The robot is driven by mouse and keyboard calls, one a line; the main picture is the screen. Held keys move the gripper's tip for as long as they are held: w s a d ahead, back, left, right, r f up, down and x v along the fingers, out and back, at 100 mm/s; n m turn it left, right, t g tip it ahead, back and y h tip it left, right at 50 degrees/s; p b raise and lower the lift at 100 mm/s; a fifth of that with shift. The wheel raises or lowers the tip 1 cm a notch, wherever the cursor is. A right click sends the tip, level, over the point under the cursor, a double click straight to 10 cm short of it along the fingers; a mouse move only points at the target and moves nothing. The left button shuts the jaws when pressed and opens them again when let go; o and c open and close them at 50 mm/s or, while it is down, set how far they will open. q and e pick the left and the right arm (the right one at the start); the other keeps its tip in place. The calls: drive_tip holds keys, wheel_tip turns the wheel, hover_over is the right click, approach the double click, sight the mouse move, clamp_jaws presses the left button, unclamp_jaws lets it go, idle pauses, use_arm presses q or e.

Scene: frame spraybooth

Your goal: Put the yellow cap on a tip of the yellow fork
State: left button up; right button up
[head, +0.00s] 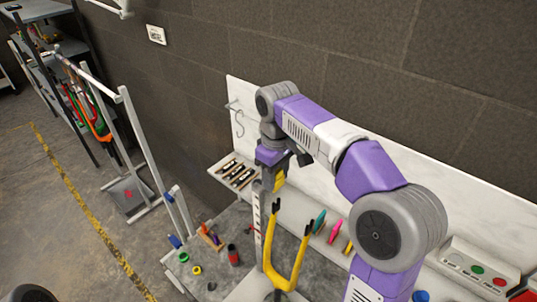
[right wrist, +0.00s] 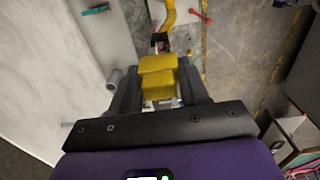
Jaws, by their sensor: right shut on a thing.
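The yellow fork (head: 287,276) stands upright on the bench, with two prongs that end in dark tips. My right gripper (head: 274,178) is above the left prong's dark tip (head: 276,205). The yellow cap (head: 280,183) shows just under the gripper, a little above that tip and apart from it. In the right wrist view the yellow cap (right wrist: 157,78) sits between the two dark fingers, which are shut on it. The yellow fork (right wrist: 168,14) and a dark tip (right wrist: 159,42) show beyond the cap there. The right prong's tip (head: 307,230) is bare. My left gripper is out of view.
A pale slotted post (head: 257,220) stands close left of the fork. Coloured tools (head: 335,231) lie behind it at the right. A tool tray (head: 238,173) is at the back wall. A red cylinder (head: 233,255) and small rings (head: 197,270) stand on the bench's left part.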

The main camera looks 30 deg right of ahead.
sight(276, 189)
drive_tip(key=shift+w+r, duration=0.1)
drive_tip(key=shift+w, duration=0.15)
drive_tip(key=shift+s+r, duration=0.1)
drive_tip(key=shift+s, duration=0.4)
drive_tip(key=shift+w, duration=0.1)
drive_tip(key=shift+w, duration=0.1)
drive_tip(key=shift+f+b, duration=0.55)
drive_tip(key=shift+f, duration=0.4)
drive_tip(key=shift+f+b, duration=1.1)
drive_tip(key=shift+f, duration=0.5)
drive_tip(key=shift+f+b, duration=1.1)
drive_tip(key=shift+f, duration=0.95)
